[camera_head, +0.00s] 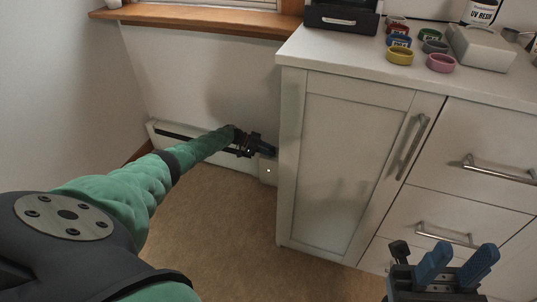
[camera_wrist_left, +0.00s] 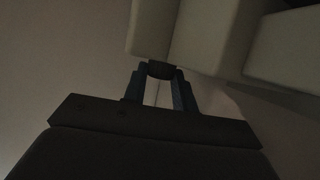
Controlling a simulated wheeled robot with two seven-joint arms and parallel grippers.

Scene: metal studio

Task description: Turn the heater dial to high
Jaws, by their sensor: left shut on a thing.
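The heater (camera_head: 222,158) is a long white baseboard unit low on the wall, left of the cabinet. My left gripper (camera_head: 270,150) reaches its right end, close to the cabinet's side. In the left wrist view, a small dark heater dial (camera_wrist_left: 160,70) sits on the pale heater end (camera_wrist_left: 195,35). The blue fingers of my left gripper (camera_wrist_left: 160,75) are shut on the dial, one on each side. The dial's marking cannot be read, and in the head view the gripper hides it. My right gripper (camera_head: 464,250) is open and empty in front of the drawers.
A white cabinet (camera_head: 340,165) with metal handles stands just right of the left gripper. Paint jars (camera_head: 400,56) and a pale box (camera_head: 482,48) stand on its top. A wooden windowsill (camera_head: 200,19) runs above the heater. The brown floor (camera_head: 230,225) is clear.

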